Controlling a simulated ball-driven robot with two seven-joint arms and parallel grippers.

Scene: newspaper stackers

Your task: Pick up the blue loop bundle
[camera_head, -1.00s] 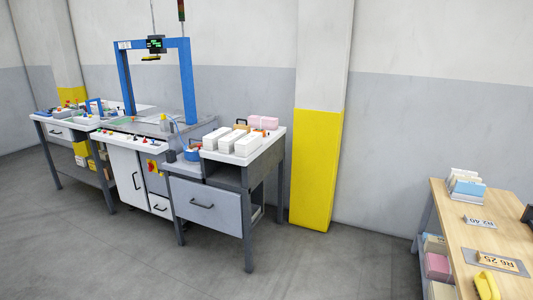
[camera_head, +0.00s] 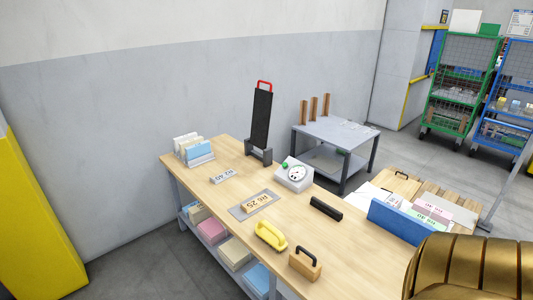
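I cannot pick out a blue loop bundle for certain in this view. The bluest things on the wooden table (camera_head: 222,205) are a blue panel (camera_head: 394,224) at its right end and a light blue sheet (camera_head: 199,151) in a small rack at its left end. Neither shows a clear loop. Neither of my grippers is in view.
A grey table (camera_head: 336,133) stands behind. Green (camera_head: 456,95) and blue carts stand far right.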

